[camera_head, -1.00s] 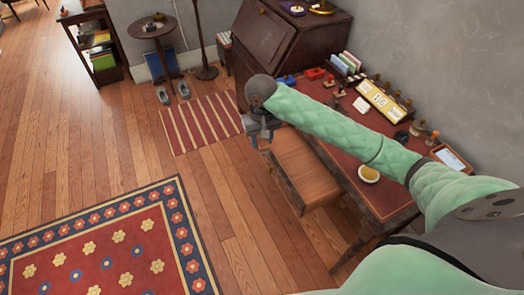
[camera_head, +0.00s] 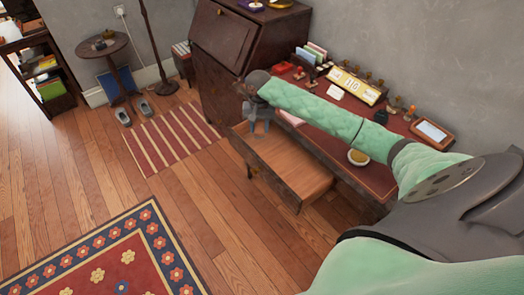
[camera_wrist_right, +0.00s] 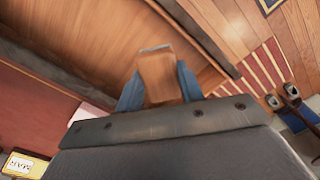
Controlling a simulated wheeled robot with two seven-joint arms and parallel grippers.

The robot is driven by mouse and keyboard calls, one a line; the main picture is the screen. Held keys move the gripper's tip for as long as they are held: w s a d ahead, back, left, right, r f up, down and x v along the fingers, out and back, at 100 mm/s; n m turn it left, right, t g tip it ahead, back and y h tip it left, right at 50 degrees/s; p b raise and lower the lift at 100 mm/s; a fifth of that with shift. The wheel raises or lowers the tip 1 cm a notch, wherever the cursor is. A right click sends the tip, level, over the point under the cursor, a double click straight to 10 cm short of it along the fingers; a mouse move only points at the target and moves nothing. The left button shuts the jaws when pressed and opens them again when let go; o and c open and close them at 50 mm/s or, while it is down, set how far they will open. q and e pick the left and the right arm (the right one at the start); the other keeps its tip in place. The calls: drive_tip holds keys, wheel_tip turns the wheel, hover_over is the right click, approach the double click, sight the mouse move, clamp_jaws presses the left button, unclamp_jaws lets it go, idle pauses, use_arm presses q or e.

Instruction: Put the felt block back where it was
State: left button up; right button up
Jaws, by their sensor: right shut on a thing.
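The felt block (camera_wrist_right: 158,78) shows in the right wrist view as a brown wooden block with a thin grey layer at its far end. My right gripper (camera_wrist_right: 158,88) is shut on it, with a blue finger on each side. In the head view the right gripper (camera_head: 259,124) hangs over the left end of the open desk drawer (camera_head: 287,167). The block cannot be made out there. The drawer also shows in the right wrist view (camera_wrist_right: 75,35), its wooden floor bare where visible. My left gripper is not in view.
The red-topped desk (camera_head: 375,177) holds a yellow calendar (camera_head: 354,85), stamps, a small yellow dish (camera_head: 358,157) and a framed tablet-like item (camera_head: 431,131). A dark slant-front cabinet (camera_head: 228,42) stands at the desk's left. A striped mat (camera_head: 172,137) lies on the floor.

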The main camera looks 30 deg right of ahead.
sight(262, 123)
drive_tip(key=shift+w+d+f+m, duration=0.25)
drive_tip(key=shift+w+d+m, duration=0.1)
drive_tip(key=shift+d, duration=0.2)
drive_tip(key=shift+w+d+f+m, duration=0.25)
drive_tip(key=shift+w+d+m, duration=0.1)
drive_tip(key=shift+d, duration=0.2)
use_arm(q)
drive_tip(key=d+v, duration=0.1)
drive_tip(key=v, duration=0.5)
use_arm(e)
drive_tip(key=shift+d+f, duration=0.1)
drive_tip(key=shift+f, duration=0.05)
wheel_tip(262, 123, down, 5)
drive_tip(key=shift+r+p, duration=0.1)
drive_tip(key=shift+p, duration=0.45)
drive_tip(key=shift+f+p, duration=0.45)
drive_tip(key=shift+f, duration=1.85)
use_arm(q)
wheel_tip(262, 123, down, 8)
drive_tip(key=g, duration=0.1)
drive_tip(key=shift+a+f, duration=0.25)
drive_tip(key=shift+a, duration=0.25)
use_arm(e)
drive_tip(key=shift+f, duration=0.2)
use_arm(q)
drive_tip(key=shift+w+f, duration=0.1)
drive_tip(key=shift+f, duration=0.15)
use_arm(e)
drive_tip(key=shift+f, duration=0.1)
